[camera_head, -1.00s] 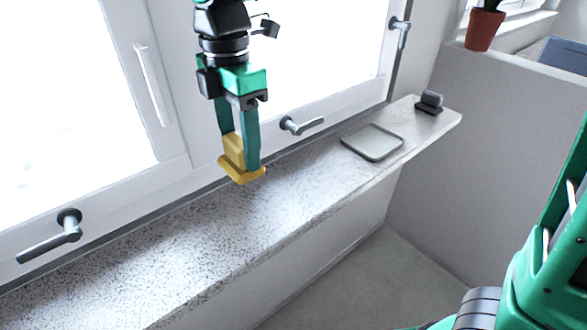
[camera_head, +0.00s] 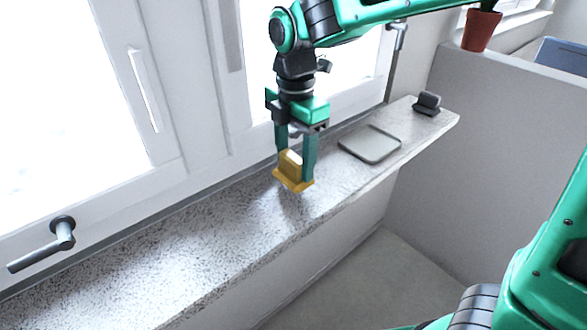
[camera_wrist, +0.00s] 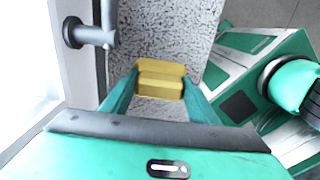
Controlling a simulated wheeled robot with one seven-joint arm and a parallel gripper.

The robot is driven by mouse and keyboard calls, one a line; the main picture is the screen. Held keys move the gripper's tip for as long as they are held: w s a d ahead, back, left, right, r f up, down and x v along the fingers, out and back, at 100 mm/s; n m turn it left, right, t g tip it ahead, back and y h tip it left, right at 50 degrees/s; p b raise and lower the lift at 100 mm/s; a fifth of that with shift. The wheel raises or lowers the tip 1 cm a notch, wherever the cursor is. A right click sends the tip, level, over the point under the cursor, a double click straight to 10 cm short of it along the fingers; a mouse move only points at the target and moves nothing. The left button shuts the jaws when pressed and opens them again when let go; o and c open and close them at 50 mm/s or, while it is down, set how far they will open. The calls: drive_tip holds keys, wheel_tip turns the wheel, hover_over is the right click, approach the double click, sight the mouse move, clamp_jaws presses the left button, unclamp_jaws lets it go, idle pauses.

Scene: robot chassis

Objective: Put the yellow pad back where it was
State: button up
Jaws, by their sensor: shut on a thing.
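The yellow pad (camera_head: 292,181) is a block with a wider flat base and a narrower upper part. My gripper (camera_head: 297,160) is shut on the upper part, one finger on each side, with the base facing down. In the head view it hangs over the speckled window sill (camera_head: 215,225); whether it touches the sill I cannot tell. In the wrist view the pad (camera_wrist: 160,80) shows between the fingertips (camera_wrist: 160,88), with the sill beyond it. A shallow grey tray (camera_head: 369,144) lies on the sill to the right of the pad and appears empty.
A small dark object (camera_head: 428,103) stands at the sill's far right end. A window handle (camera_head: 50,245) sticks out over the sill at left; another handle (camera_wrist: 90,34) shows in the wrist view. The sill's left stretch is clear. A potted plant (camera_head: 481,29) stands on the partition behind.

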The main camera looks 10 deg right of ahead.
sight(295, 171)
drive_tip(key=shift+f, duration=1.6)
drive_tip(key=o, duration=1.1)
drive_tip(key=shift+f, duration=0.1)
wheel_tip(295, 171, up, 12)
drive_tip(key=shift+r, duration=0.1)
